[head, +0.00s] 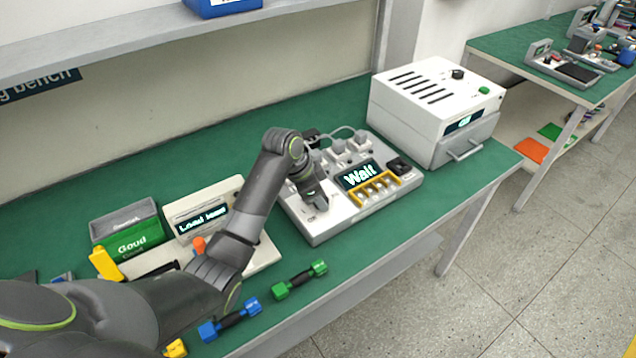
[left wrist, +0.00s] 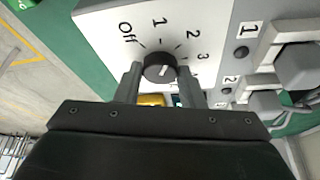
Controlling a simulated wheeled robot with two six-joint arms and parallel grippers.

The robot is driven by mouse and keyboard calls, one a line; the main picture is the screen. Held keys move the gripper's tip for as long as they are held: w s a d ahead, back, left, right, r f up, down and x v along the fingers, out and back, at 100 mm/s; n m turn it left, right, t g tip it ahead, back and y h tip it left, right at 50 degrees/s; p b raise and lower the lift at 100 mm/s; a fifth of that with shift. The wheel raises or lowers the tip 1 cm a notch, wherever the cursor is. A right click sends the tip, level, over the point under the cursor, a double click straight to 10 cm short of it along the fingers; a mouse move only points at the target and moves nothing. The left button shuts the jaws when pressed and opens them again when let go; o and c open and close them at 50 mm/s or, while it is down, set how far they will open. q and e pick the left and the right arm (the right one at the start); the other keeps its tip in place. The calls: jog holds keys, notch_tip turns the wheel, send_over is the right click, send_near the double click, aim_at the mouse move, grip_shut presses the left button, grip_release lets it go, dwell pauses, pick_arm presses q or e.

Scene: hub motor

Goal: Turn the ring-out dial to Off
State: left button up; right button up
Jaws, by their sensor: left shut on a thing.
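The ring-out dial (left wrist: 160,67) is a round black knob on a white panel in the left wrist view. Printed labels Off, 1, 2 and 3 run around it, with Off at upper left. A pale mark shows on the knob, but I cannot surely tell which label it points to. My left gripper (left wrist: 160,84) has a finger on each side of the knob and is shut on it. In the head view my left gripper (head: 320,203) reaches down onto the left part of the white tester (head: 333,228) and hides the dial. The tester's display (head: 360,175) reads "Wait". My right gripper is out of view.
A yellow rack (head: 391,189) and white plugs with cables sit on the tester. A white machine (head: 430,95) stands to its right. A green box (head: 130,243), a white unit (head: 183,207), and green (head: 299,280) and blue (head: 230,319) handled parts lie to the left and front.

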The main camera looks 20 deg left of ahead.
pick_arm(q)
jog(key=n+y+p, duration=0.1)
jog(key=n+p, duration=0.1)
jog(key=p, duration=0.1)
jog(key=n+t+p, duration=0.1)
jog(key=n+p, duration=0.2)
jog(key=p, duration=0.1)
jog(key=n+y+p, duration=0.1)
jog(key=n+p, duration=0.2)
jog(key=shift+s+d+r+t+y+p, duration=0.2)
jog(key=shift+d+r+t+y+p, duration=0.1)
jog(key=shift+p, duration=0.1)
jog(key=shift+d+f+n+y+p, duration=0.15)
jog(key=shift+n+y+p, duration=0.25)
jog(key=shift+n+p, duration=0.4)
jog(key=shift+a+f+n+y+p, duration=0.1)
jog(key=shift+n+y+p, duration=0.35)
jog(key=shift+n, duration=0.65)
jog(key=o, duration=1)
jog(key=b+v, duration=0.1)
jog(key=v, duration=1.6)
jog(key=shift+r, duration=0.15)
